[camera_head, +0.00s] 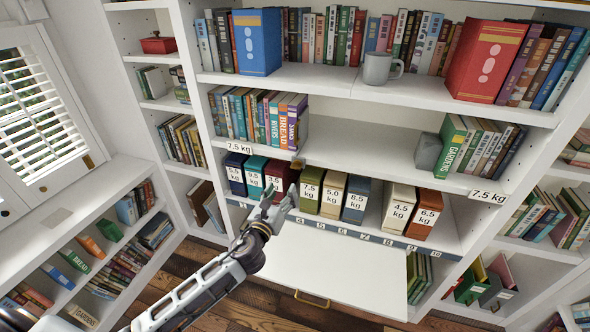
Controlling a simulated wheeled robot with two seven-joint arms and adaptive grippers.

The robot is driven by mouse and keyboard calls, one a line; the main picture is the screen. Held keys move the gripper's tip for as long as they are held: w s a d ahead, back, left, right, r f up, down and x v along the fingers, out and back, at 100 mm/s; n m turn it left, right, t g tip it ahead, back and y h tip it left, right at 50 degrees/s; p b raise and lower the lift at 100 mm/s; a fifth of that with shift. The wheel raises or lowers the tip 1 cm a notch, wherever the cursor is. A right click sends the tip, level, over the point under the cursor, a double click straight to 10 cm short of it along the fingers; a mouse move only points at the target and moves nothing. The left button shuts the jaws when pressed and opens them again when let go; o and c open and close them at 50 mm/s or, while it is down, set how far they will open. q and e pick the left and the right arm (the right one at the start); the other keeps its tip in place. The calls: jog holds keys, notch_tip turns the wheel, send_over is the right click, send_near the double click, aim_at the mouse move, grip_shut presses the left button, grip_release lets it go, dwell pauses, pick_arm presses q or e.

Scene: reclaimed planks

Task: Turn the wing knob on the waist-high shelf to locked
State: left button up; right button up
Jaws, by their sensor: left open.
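My left gripper (279,200) reaches up from the bottom left, with its fingers apart and nothing between them. It is in front of the row of weight-marked boxes, overlapping the dark red 3.5 kg box (279,173) in the picture. A small brass-coloured piece (298,163) on the shelf edge just above the fingertips may be the wing knob. It is too small to tell its wings or its setting. The gripper appears apart from it. The white shelf (375,150) carries 7.5 kg labels on its front edge. My right gripper is not in view.
Several boxes, such as the grey-blue 8.5 kg box (355,200), stand behind a numbered strip (365,238). Below, a white panel (335,270) with a brass handle (312,299) juts out. A grey mug (379,68) stands on the shelf above.

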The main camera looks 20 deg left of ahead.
pick_arm(q)
jog(key=shift+w+m, duration=0.1)
jog(key=shift+m, duration=1.1)
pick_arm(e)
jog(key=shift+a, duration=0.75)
pick_arm(q)
jog(key=shift+w, duration=0.1)
send_near(295, 168)
jog(key=shift+w, duration=0.7)
jog(key=shift+w+d+r+p, duration=0.1)
jog(key=shift+w+p, duration=0.3)
jog(key=shift+w, duration=3.75)
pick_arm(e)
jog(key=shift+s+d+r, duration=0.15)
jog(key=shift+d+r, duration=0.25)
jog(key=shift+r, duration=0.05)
